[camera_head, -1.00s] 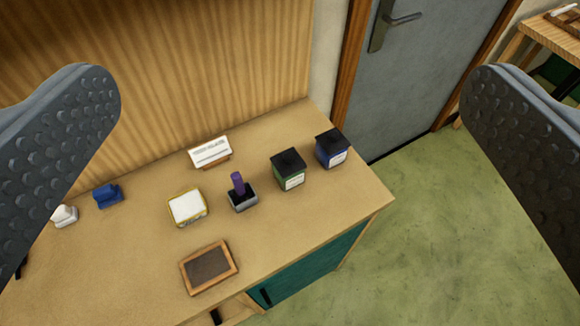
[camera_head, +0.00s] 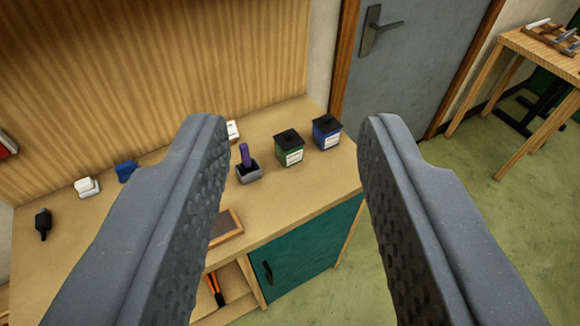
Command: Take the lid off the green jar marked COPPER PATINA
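The green jar (camera_head: 290,154) stands upright on the wooden cabinet top, near its right end. It has a white label on its front, too small to read. Its dark square lid (camera_head: 289,138) with a small knob sits on top. A similar blue jar (camera_head: 326,137) with a dark lid stands just to its right. My gripper (camera_head: 290,130) is open and empty. Its two grey, studded fingers are in the foreground, and both jars show between them, farther off. Nothing touches the green jar.
A purple-handled tool (camera_head: 246,156) stands in a grey holder (camera_head: 248,173) left of the green jar. A wood-framed tile (camera_head: 229,226) and a white card (camera_head: 233,131) are partly hidden by the left finger. A grey door (camera_head: 420,60) is behind; a side table (camera_head: 530,60) stands far right.

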